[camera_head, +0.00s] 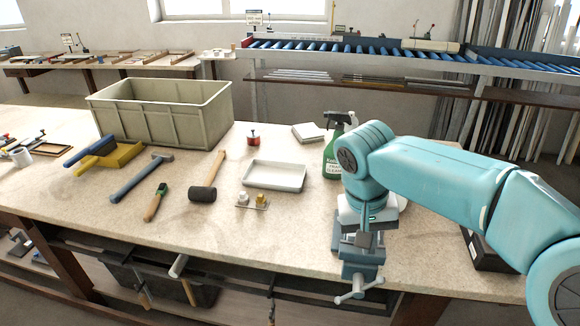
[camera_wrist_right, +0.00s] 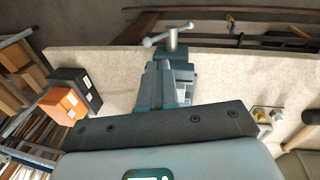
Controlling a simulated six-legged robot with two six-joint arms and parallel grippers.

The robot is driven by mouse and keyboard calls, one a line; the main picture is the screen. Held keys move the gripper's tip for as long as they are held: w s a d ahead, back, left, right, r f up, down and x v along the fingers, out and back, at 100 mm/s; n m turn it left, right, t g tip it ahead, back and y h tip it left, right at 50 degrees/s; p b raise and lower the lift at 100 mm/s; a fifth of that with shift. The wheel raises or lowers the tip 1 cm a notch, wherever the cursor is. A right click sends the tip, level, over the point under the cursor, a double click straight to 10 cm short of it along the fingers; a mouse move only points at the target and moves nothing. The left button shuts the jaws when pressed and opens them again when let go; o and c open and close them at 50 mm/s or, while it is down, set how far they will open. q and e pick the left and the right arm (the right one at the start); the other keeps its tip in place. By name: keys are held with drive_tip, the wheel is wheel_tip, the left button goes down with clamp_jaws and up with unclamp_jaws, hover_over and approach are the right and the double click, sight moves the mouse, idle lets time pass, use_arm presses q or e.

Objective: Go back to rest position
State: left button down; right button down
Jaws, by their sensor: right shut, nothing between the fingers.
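My right gripper (camera_head: 364,238) hangs from the teal arm that comes in from the right, close above the blue-grey vise (camera_head: 360,262) at the bench's front edge. Its fingers are shut with nothing between them. In the right wrist view the gripper (camera_wrist_right: 160,74) overlaps the vise (camera_wrist_right: 180,60), so I cannot tell whether they touch. My left gripper is in neither view.
The workbench (camera_head: 300,225) holds a grey crate (camera_head: 200,115), a black mallet (camera_head: 203,192), a hammer (camera_head: 140,178), a white tray (camera_head: 275,177) and a green spray bottle (camera_head: 331,160). An orange box (camera_wrist_right: 62,103) sits beside a black box (camera_wrist_right: 78,82).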

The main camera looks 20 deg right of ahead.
drive_tip(key=a+f+n+y, duration=0.2)
drive_tip(key=a+f, duration=0.4)
drive_tip(key=f, duration=0.7)
drive_tip(key=a+f+n+y, duration=0.15)
drive_tip(key=a+f, duration=0.45)
drive_tip(key=f, duration=0.6)
drive_tip(key=s+a+f+y, duration=0.1)
drive_tip(key=s+a+f, duration=0.1)
drive_tip(key=s+f, duration=0.4)
drive_tip(key=s+a+f+y, duration=0.1)
drive_tip(key=s+a+f, duration=0.2)
drive_tip(key=s+f, duration=0.4)
drive_tip(key=shift+s+f+m+t+y, duration=0.3)
drive_tip(key=shift+f+m+t+y, duration=0.05)
drive_tip(key=shift+f+t, duration=0.05)
drive_tip(key=shift+w, duration=0.1)
